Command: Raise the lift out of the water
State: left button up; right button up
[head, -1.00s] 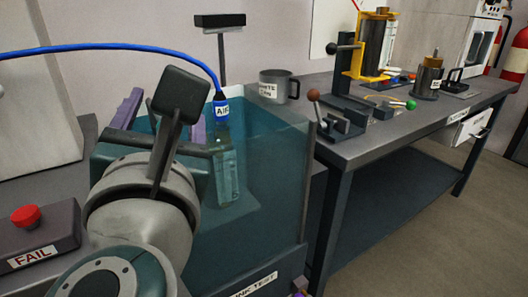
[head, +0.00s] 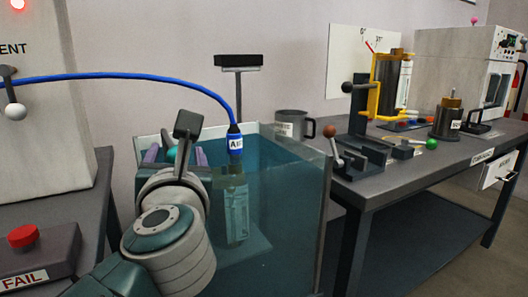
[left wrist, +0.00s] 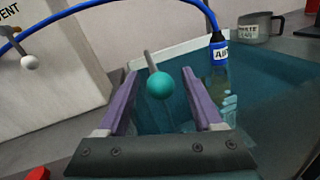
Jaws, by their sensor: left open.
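A teal ball knob on a grey rod (left wrist: 160,85) shows in the left wrist view. It looks like the lift's handle; it also shows in the head view (head: 171,154). My left gripper (left wrist: 159,74) is open, with one purple finger on each side of the knob. I cannot tell whether the fingers touch it. In the head view my left gripper is at the tank's far left corner, partly hidden by its wrist. The water tank (head: 322,225) has clear teal walls. A pale tube (head: 236,210) stands low in it under the blue AIR connector (head: 235,143). My right gripper is not in view.
A blue hose (head: 130,76) arches from the left to the connector. A FAIL box with a red button (head: 24,236) stands at front left. A grey mug (head: 292,125) is behind the tank. A bench (head: 400,165) with levers and fixtures is at right.

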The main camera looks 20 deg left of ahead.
pick_arm(q)
jog(key=shift+c, duration=0.3)
grip_shut()
dwell(0.3)
dwell(0.8)
